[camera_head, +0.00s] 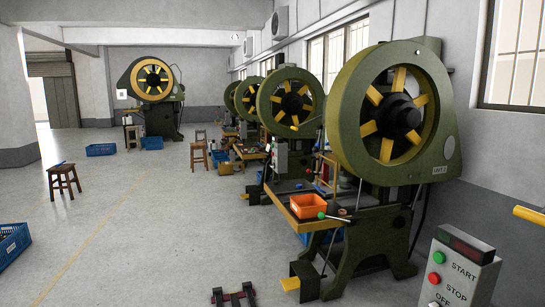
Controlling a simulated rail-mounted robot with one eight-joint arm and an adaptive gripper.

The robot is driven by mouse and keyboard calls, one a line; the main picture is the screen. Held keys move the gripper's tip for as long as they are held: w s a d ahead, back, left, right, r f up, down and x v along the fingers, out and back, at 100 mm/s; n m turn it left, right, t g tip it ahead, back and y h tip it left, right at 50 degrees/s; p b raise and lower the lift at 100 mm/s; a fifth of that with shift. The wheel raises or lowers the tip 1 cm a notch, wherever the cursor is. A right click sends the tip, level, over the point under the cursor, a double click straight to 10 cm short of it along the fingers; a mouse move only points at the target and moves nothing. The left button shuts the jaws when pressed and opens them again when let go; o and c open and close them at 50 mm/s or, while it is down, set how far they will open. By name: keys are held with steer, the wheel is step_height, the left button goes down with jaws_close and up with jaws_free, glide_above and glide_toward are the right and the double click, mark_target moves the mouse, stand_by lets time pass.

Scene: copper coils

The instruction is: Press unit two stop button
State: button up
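The red stop button (435,279) sits on a grey control box (478,268) at the lower right, beside the word STOP. A green button (439,257) marked START is above it. A lower button by the word OFF is cut by the bottom edge. The box stands in front of a large green press (350,120) whose small plate seems to read UNIT-2 (439,170). My gripper (233,293) appears to be the dark, reddish two-pronged part at the bottom edge. Its prongs are apart with nothing visible between them. It is well left of the box, not touching it.
A yellow bar (530,213) juts in at right. More presses stand behind. Stools and blue crates (12,243) are at left; the middle floor is clear.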

jaws_close()
stand_by(1.3)
